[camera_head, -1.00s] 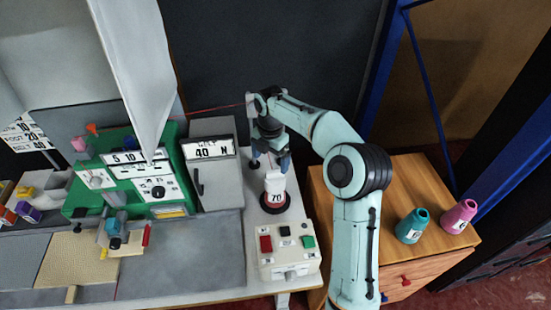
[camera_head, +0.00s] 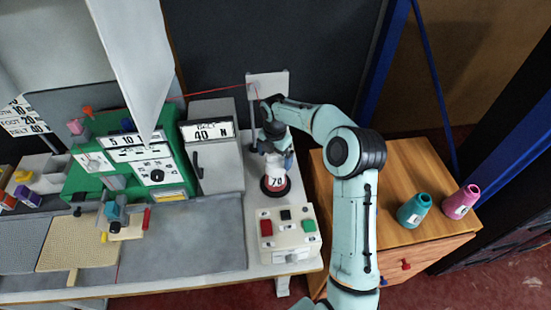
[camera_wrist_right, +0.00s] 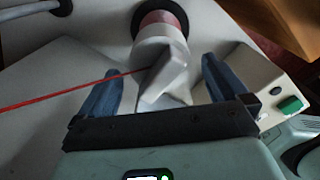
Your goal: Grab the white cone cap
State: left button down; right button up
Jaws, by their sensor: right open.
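The white cone cap (camera_head: 274,168) sits on top of the cone marked 70 (camera_head: 275,183), which stands on a black round base. My right gripper (camera_head: 274,150) is just above the cap and partly hides its top. In the right wrist view the white cap (camera_wrist_right: 165,82) lies between the two blue fingers of the right gripper (camera_wrist_right: 160,72). The fingers are spread apart, with visible gaps on both sides of the cap. A red thread (camera_wrist_right: 70,92) runs from the left to the cap. My left gripper does not show.
A control box (camera_head: 288,234) with red, black and green buttons stands in front of the cone. A grey scale box (camera_head: 212,150) and green machine (camera_head: 85,180) are to the left.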

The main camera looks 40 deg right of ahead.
notch_tip(320, 180, down, 3)
jog(key=shift+d+r, duration=0.1)
jog(key=shift+r, duration=0.05)
jog(key=c, duration=0.9)
